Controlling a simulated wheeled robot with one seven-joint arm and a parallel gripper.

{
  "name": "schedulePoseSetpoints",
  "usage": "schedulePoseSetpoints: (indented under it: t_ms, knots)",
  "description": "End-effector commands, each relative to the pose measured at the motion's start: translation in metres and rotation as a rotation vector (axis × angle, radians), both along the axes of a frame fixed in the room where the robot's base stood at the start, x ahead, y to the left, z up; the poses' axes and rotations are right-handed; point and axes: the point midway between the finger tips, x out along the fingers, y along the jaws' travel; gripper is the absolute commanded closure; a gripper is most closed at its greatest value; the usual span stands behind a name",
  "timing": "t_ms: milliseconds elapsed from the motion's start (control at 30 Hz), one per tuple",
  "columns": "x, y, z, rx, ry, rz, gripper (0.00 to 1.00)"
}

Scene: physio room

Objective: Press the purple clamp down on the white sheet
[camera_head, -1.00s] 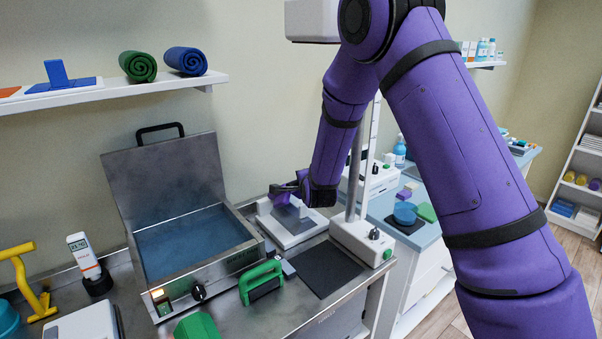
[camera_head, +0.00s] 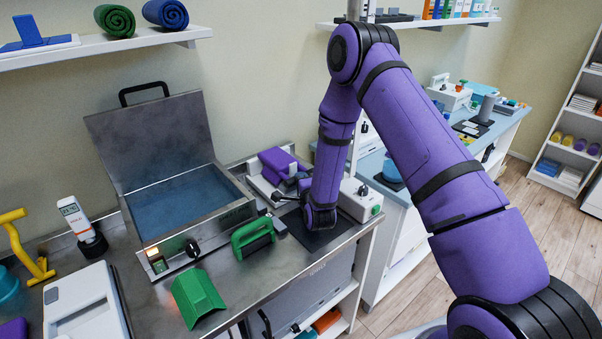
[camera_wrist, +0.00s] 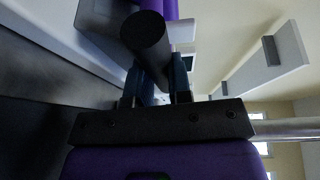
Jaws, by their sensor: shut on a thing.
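The purple clamp (camera_head: 283,163) is at the back right of the steel counter, over a white base (camera_head: 262,186), just left of my forearm. My gripper (camera_head: 292,190) is beside its near side, low over the counter. In the wrist view, my gripper (camera_wrist: 155,88) is shut on a dark round bar (camera_wrist: 148,38), which appears to be the clamp's handle. Purple (camera_wrist: 162,8) shows beyond the bar. I cannot make out the white sheet; the clamp and my arm cover much of the base. Whether the clamp touches the sheet cannot be told.
An open steel water bath (camera_head: 185,205) stands left of the clamp. A green-handled tool (camera_head: 253,236) and a green moulded piece (camera_head: 197,295) lie in front. A dark mat (camera_head: 318,238) lies under my wrist. A white post base (camera_head: 360,200) stands close on the right.

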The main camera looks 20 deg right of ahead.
Motion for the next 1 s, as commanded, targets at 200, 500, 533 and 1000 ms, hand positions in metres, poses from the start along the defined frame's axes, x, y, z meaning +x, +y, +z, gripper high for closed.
schedulePoseSetpoints:
  t_ms: [200,500,533,1000]
  knots:
    - [-0.001,0.001,-0.014,0.002,0.012,0.001,1.0]
    - [-0.002,0.0,-0.019,0.001,0.019,0.001,1.0]
    - [-0.002,0.0,-0.019,0.001,0.019,0.001,1.0]
    - [-0.002,0.001,-0.017,0.001,0.015,0.001,0.56]
